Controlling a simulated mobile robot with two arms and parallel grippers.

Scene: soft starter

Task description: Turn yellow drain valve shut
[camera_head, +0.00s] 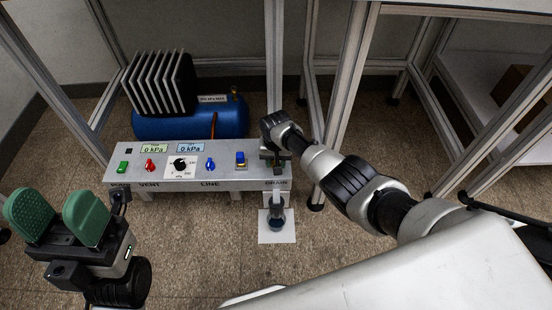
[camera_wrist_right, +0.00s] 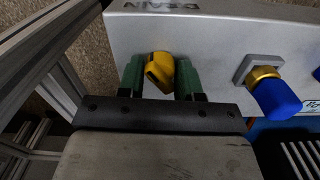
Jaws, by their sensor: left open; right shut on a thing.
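The yellow drain valve (camera_wrist_right: 159,71) shows in the right wrist view on the grey panel (camera_wrist_right: 215,40), beside the printed word DRAIN. My right gripper (camera_wrist_right: 159,78) has its two green fingers on either side of the valve's handle and is shut on it. The handle looks slanted between the fingers. In the head view my right gripper (camera_head: 275,160) is at the right end of the panel and hides the valve. My left gripper (camera_head: 58,218) is open and empty at the lower left, apart from the panel.
The panel has a blue knob (camera_head: 210,164), a black dial (camera_head: 180,164), a red knob (camera_head: 150,165) and a green switch (camera_head: 122,167). Both displays read 0 kPa. A blue tank (camera_head: 190,124) stands behind. A container (camera_head: 276,222) stands below the drain. Metal frame posts rise behind.

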